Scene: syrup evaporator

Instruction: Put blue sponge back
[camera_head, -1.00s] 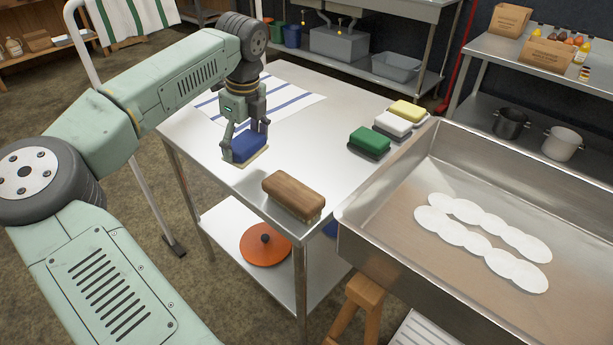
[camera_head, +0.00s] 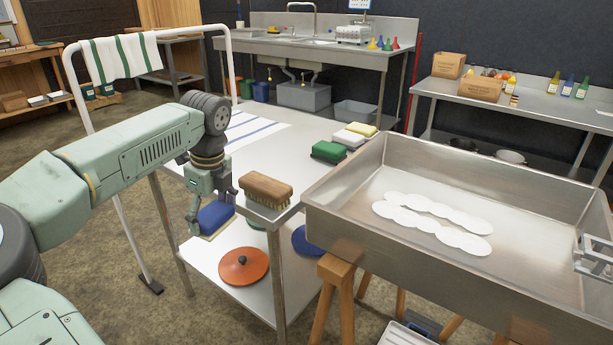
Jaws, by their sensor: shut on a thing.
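My gripper (camera_head: 213,208) is shut on the blue sponge (camera_head: 215,215), which has a pale underside. In the picture the sponge hangs at the near left edge of the steel table (camera_head: 277,165), left of the wooden brush and above the lower shelf; its exact depth is hard to tell. A green sponge (camera_head: 329,152), a white sponge (camera_head: 349,139) and a yellow sponge (camera_head: 362,129) sit in a row along the table's right side, away from my gripper.
A wooden brush (camera_head: 267,188) lies on the table's near corner. A large steel pan (camera_head: 340,210) with white discs adjoins on the right. An orange lid (camera_head: 243,265) and a blue round item (camera_head: 306,242) are on the lower shelf (camera_head: 263,298). The table's middle is clear.

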